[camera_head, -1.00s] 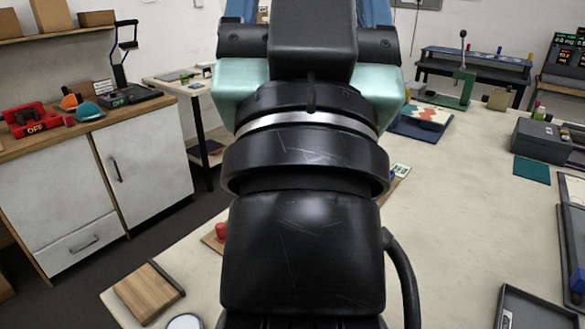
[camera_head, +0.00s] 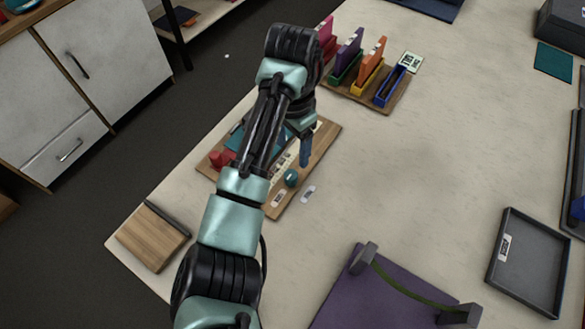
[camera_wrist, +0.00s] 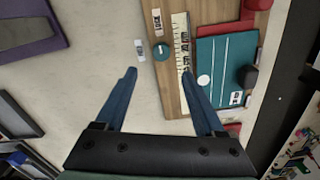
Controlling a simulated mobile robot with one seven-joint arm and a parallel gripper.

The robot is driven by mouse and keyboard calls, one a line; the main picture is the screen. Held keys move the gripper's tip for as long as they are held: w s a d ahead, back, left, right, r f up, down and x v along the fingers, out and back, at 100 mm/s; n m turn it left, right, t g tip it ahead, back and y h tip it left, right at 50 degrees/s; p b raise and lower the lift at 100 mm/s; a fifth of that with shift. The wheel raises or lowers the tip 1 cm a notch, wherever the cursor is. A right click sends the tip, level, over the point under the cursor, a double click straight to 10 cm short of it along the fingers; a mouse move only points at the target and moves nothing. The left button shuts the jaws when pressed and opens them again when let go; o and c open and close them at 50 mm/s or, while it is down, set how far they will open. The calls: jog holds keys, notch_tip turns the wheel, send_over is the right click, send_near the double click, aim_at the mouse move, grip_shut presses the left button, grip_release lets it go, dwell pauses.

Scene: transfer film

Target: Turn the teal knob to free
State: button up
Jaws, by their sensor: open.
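The teal knob (camera_head: 291,178) sits near the right edge of a wooden board (camera_head: 320,147) on the pale table. In the wrist view the knob (camera_wrist: 162,53) is a small round teal cap. Its pointing direction is too small to tell. A white label reading LOCK (camera_wrist: 157,20) is on the board beside it; another small white label (camera_wrist: 140,50) lies on the table just off the board, its text unclear. My gripper (camera_wrist: 160,74) is open and empty, its blue fingers above the board area, spread wider than the knob. The knob shows between and beyond the fingertips, apart from them.
A rack of coloured slots (camera_head: 368,85) stands behind. A purple mat (camera_head: 350,295) and grey tray (camera_head: 527,262) lie right. The table between is clear.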

aim_at(292, 173)
notch_tip(292, 173, down, 12)
jog(key=shift+w+r+p, duration=0.1)
jog(key=shift+r+p, duration=0.1)
jog(key=shift+p, duration=0.3)
